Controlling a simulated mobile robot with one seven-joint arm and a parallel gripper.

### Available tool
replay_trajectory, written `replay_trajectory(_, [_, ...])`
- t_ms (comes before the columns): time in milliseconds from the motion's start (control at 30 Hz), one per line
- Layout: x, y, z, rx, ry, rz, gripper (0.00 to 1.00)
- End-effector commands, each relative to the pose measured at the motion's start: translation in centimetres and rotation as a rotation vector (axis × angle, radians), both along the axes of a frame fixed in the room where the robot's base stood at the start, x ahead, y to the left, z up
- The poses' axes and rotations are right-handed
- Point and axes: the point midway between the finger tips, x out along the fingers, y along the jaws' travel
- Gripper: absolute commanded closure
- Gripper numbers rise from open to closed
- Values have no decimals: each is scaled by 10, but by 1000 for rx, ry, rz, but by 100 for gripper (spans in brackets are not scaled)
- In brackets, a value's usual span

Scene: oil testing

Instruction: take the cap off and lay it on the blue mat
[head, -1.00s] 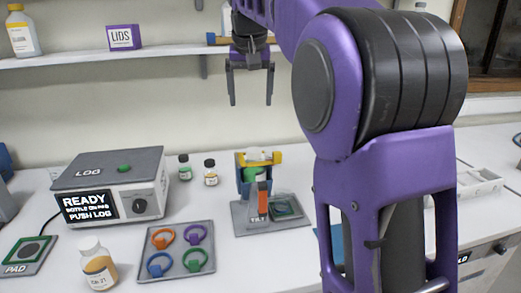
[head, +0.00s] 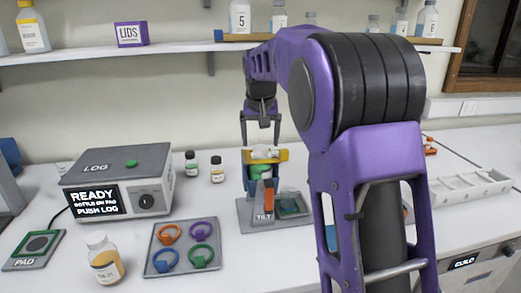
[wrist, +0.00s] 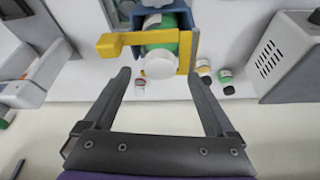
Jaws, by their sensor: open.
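A green bottle (head: 261,172) with a white cap (head: 265,154) sits in the blue holder of the tilt stand (head: 246,217), behind a yellow clamp (head: 281,156). My gripper (head: 260,144) is open and points down just above the cap, fingers to either side. In the wrist view the white cap (wrist: 160,66) lies between the open fingertips (wrist: 159,74), with visible gaps on both sides; I cannot tell the exact height. A blue patch, probably the blue mat (head: 331,238), shows right of the stand, mostly hidden behind my arm.
The log box (head: 118,181) and a tray of coloured rings (head: 183,247) stand to the left. A capped amber bottle (head: 105,260) is at the front left. Two small bottles (head: 217,170) stand behind. A shelf (head: 160,52) runs above. A white divided tray (head: 475,186) is at right.

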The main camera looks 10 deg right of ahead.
Motion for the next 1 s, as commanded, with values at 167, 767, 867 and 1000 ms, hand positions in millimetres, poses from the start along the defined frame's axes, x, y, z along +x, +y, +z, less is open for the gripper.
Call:
replay_trajectory(167, [7,-2,-20,0,2,0,9])
replay_trajectory(767, [9,-2,-22,0,0,0,69])
replay_trajectory(867, [9,-2,-22,0,0,0,87])
replay_trajectory(1000, [9,-2,-22,0,0,0,97])
